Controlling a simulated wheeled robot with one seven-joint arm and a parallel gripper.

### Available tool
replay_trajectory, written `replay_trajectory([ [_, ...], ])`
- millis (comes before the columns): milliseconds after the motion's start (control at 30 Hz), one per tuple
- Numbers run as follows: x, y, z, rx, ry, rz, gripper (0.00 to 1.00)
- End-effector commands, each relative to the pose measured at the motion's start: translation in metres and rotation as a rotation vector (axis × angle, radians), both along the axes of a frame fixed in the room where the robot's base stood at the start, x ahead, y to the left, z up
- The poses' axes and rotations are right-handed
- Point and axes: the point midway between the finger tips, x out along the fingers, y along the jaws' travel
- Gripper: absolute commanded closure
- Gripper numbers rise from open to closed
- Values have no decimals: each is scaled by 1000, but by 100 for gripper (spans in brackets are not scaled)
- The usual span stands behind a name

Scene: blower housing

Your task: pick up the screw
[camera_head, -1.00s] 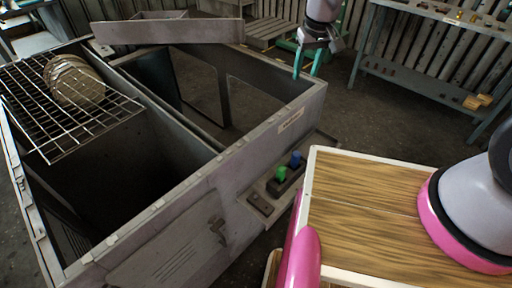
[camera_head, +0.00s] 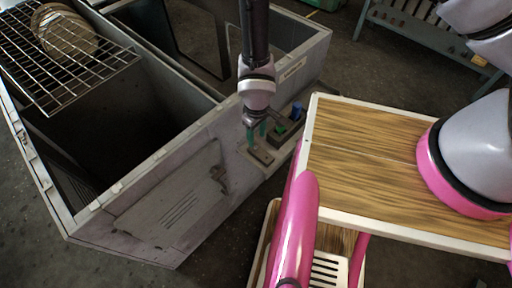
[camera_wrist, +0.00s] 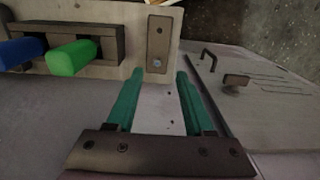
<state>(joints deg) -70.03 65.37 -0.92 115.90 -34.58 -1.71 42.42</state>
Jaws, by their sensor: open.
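The screw (camera_wrist: 157,63) is a small, pale round head at the near end of a brown metal plate (camera_wrist: 158,38), which lies on a light ledge on the housing's side. In the wrist view my gripper (camera_wrist: 160,74) has its two teal fingers apart, with nothing between them. Its fingertips point at the plate, with the screw head showing between and just past them. In the head view my gripper (camera_head: 257,131) hangs over the ledge, just above the plate (camera_head: 262,156). The screw is too small to make out there. I cannot tell the exact height gap.
A block with a green knob (camera_wrist: 72,58) and a blue knob (camera_wrist: 20,52) stands beside the plate. The grey housing (camera_head: 165,205) has a latch (camera_wrist: 236,80) on its side panel. A wood-topped surface (camera_head: 365,165) is close to the right.

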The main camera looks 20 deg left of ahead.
Motion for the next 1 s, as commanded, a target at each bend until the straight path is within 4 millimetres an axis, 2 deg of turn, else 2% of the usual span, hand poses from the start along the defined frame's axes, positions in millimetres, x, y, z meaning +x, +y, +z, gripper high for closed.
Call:
replay_trajectory([
  [167, 1, 0, -13, 0, 0, -1, 48],
  [400, 6, 2, -48, 0, 0, 1, 48],
  [500, 6, 3, -57, 0, -1, 0, 48],
  [1000, 6, 2, -60, 0, -1, -2, 48],
])
